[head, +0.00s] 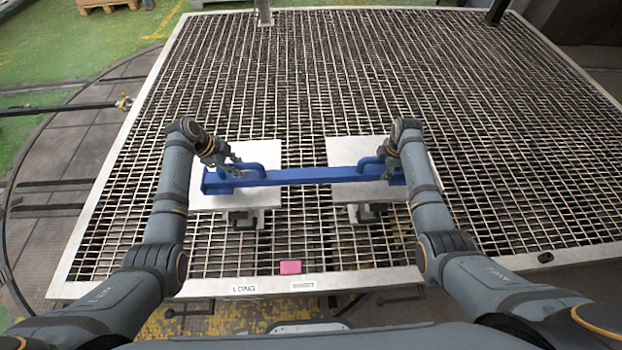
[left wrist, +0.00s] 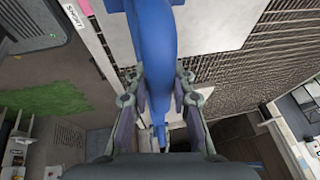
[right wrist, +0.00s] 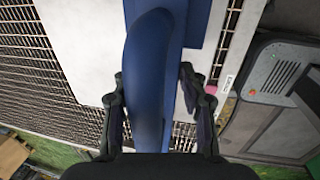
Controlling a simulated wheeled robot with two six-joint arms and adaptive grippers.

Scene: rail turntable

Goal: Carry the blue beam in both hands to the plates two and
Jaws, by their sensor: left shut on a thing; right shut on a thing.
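The blue beam (head: 300,176) lies level across the head view, over two pale plates, the left plate (head: 262,152) and the right plate (head: 345,150). I cannot tell whether it touches them. My left gripper (head: 232,168) is shut on the handle at the beam's left end. My right gripper (head: 384,165) is shut on the handle at its right end. In the left wrist view the blue handle (left wrist: 155,50) runs between the fingers. In the right wrist view the handle (right wrist: 150,75) also passes between the fingers. The gripped parts are partly hidden.
The plates lie on a large metal grating (head: 300,80) with a pale frame. Dark blocks (head: 243,217) show at the plates' front edges. The grating behind the beam is clear.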

